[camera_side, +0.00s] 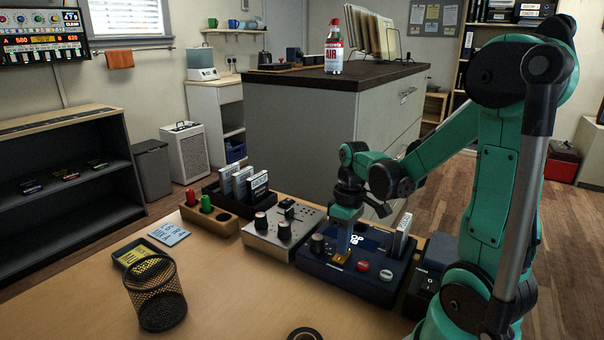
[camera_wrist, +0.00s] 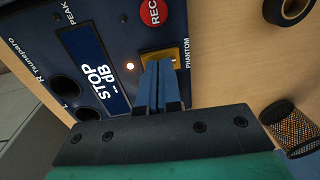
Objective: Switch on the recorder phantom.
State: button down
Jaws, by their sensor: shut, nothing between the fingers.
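The recorder (camera_side: 385,289) is a dark blue box on the wooden bench, with a knob, a display and red and white buttons. In the wrist view its panel (camera_wrist: 115,25) shows a display (camera_wrist: 92,72) reading STOP and dB, and a red REC button (camera_wrist: 153,11). A yellow phantom switch (camera_wrist: 160,53) sits beside the PHANTOM label, with a small lit lamp (camera_wrist: 130,66) next to it. My gripper (camera_wrist: 159,64) is shut and empty, its blue fingertips at the switch and partly hiding it. I cannot tell whether they touch. In the side view my gripper (camera_side: 341,252) points down over the recorder.
A grey mixer box (camera_side: 262,243) stands left of the recorder, and a dark box (camera_side: 433,262) is close on its right. The bench front is mostly clear.

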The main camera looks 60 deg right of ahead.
aim_at(339, 259)
dwell(0.3)
notch_tip(339, 259, up, 14)
jog(key=a, duration=0.1)
jog(key=shift+a, duration=0.3)
dwell(0.4)
jog(key=w+a+f+t, duration=0.2)
jog(key=a+f+t, duration=0.1)
jog(key=a, duration=0.3)
jog(key=w+a+f+t+h, duration=0.1)
jog(key=w+a+f+t, duration=0.1)
jog(key=a, duration=0.4)
jog(key=shift+w+f+t, duration=0.2)
jog(key=shift+f+t, duration=0.45)
jog(key=shift+t, duration=0.45)
